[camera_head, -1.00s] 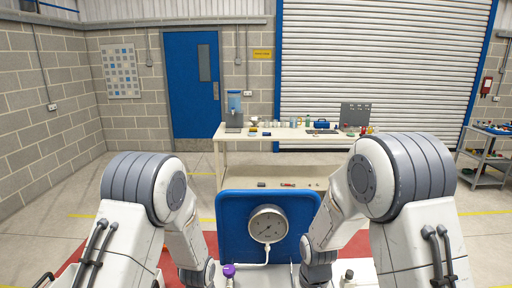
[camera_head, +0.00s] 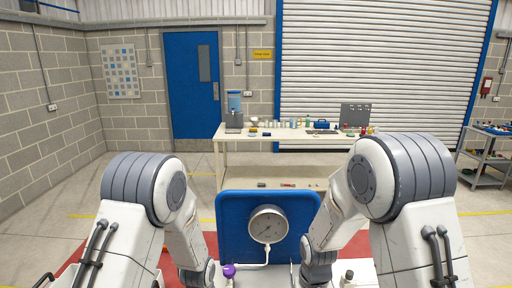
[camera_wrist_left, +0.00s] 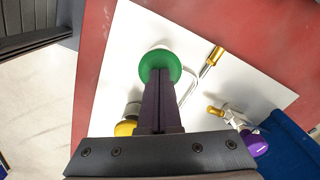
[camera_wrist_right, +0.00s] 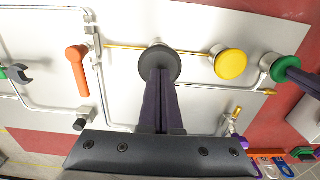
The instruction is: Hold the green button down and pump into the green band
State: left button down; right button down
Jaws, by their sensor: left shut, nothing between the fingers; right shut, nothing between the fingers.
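The green button (camera_wrist_left: 160,66) is round and stands on a white plate. My left gripper (camera_wrist_left: 160,76) is shut, with its fingertips at the button's face; the right wrist view shows the same green button (camera_wrist_right: 285,68) with the left fingers against it. A round dark grey button (camera_wrist_right: 160,64) is under the fingertips of my right gripper (camera_wrist_right: 160,74), which is shut and empty. How far either button is pressed is hard to tell. The gauge (camera_head: 267,226) sits on a blue panel (camera_head: 232,210); its needle and any green band are too small to read. Both grippers are hidden in the head view.
A yellow button (camera_wrist_right: 230,64) stands between the dark and green buttons. An orange lever (camera_wrist_right: 76,60) and metal pipes lie to the left in the right wrist view. A purple knob (camera_head: 229,271) stands below the gauge. A workbench (camera_head: 290,134) stands behind.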

jog(key=shift+f, duration=2.4)
jog(key=shift+r, duration=2.25)
jog(key=shift+f, duration=0.15)
jog(key=shift+f, duration=2.2)
jog(key=shift+r, duration=2.3)
jog(key=shift+f, duration=0.15)
